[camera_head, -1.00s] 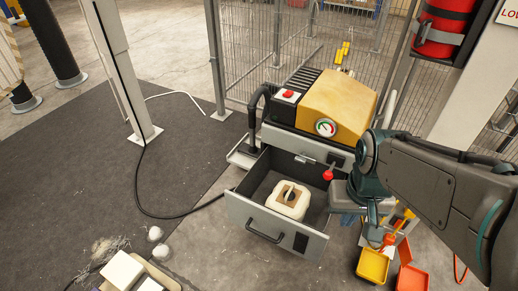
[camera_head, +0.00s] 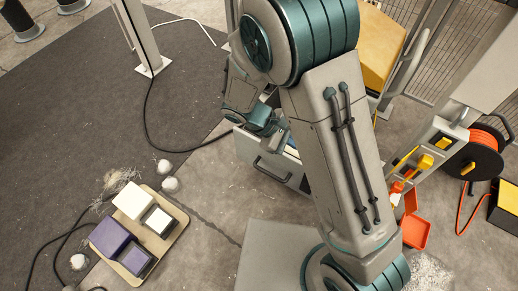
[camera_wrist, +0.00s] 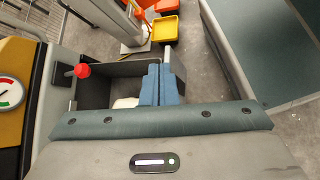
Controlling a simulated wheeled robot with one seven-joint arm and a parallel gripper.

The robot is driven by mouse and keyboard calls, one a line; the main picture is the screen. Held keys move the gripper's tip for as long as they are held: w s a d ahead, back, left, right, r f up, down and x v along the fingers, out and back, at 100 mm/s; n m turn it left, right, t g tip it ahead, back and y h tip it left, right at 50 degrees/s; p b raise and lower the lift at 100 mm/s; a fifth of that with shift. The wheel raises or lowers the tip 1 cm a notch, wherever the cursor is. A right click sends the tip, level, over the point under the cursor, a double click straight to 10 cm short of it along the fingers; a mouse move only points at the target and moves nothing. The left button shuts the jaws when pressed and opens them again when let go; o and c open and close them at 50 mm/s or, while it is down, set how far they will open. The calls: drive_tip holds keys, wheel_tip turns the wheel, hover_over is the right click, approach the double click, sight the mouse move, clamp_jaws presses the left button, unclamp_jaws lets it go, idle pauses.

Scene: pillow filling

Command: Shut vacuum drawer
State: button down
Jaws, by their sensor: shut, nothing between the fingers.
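The vacuum machine's drawer (camera_head: 266,170) is pulled out, and its grey front with a bar handle (camera_head: 271,170) shows in the head view, partly hidden by my arm. In the wrist view its dark open interior (camera_wrist: 112,70) shows, with part of a white object (camera_wrist: 125,102) inside. Contact with the drawer cannot be told. The yellow-topped machine (camera_head: 380,45) is mostly hidden behind my arm in the head view; its gauge (camera_wrist: 10,92) and red knob (camera_wrist: 80,71) show in the wrist view.
A tray with white and purple blocks (camera_head: 133,203) lies on the floor at left, with white balls nearby. An orange bin (camera_head: 415,231) and a cable reel (camera_head: 475,153) stand at right. A yellow bin (camera_wrist: 166,29) shows beyond the drawer. A black cable crosses the floor.

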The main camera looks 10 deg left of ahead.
drive_tip(key=s+a+f+n+t+y, duration=0.1)
drive_tip(key=s+a+f+n+t, duration=0.1)
drive_tip(key=a+f+n+t, duration=0.7)
drive_tip(key=s+a+f+n+t+y, duration=0.2)
drive_tip(key=a+f+n+t, duration=0.6)
drive_tip(key=f, duration=0.4)
drive_tip(key=w+d+n+b, duration=0.1)
drive_tip(key=w+d+b, duration=0.3)
drive_tip(key=w, duration=0.8)
drive_tip(key=shift+w+d+g+b, duration=0.15)
drive_tip(key=shift+w+g+b, duration=0.15)
drive_tip(key=shift+b, duration=0.25)
drive_tip(key=shift+r, duration=0.1)
